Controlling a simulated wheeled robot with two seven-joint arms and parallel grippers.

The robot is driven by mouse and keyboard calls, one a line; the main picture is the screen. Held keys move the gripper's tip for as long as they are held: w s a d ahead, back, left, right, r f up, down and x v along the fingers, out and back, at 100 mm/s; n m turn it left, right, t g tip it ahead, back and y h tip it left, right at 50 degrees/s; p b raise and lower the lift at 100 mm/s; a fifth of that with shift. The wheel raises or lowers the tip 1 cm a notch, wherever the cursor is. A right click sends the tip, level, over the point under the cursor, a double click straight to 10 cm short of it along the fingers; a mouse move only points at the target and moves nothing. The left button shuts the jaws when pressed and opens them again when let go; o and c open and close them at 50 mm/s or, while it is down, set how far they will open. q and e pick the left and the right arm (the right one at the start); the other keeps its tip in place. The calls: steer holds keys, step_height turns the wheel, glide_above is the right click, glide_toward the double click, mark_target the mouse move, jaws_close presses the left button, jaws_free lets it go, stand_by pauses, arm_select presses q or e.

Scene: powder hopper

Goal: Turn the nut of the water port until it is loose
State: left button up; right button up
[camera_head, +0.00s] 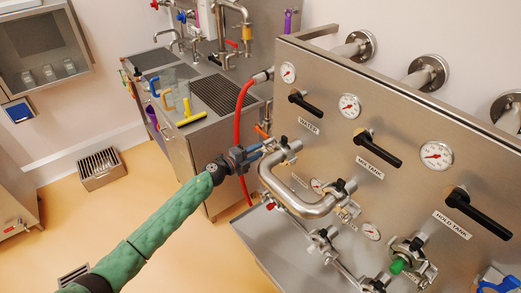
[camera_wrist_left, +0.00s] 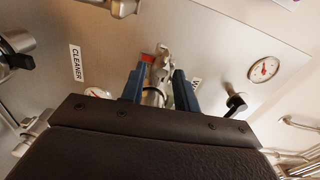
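The steel panel carries a WATER label (camera_head: 309,127) above and right of my left gripper (camera_head: 268,150). The gripper's blue fingers reach the steel fittings at the panel's left end. In the left wrist view, the fingers (camera_wrist_left: 158,78) are apart, one on each side of a small steel fitting (camera_wrist_left: 154,97), which seems to be the water port with its nut. A narrow gap shows beside the right finger, so I do not see a firm grip. The nut's own faces are mostly hidden. My right gripper is not in view.
A bent steel pipe (camera_head: 306,207) runs close to the right of my left gripper. A red hose (camera_head: 239,120) hangs behind it. Black valve handles (camera_head: 377,150) and gauges (camera_head: 349,106) stand out from the panel. A sink counter (camera_head: 180,95) is farther back; the floor at left is mostly free.

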arm_select(q)
steer(key=v, duration=0.6)
steer(key=shift+s+a, duration=0.2)
steer(key=shift+a, duration=0.1)
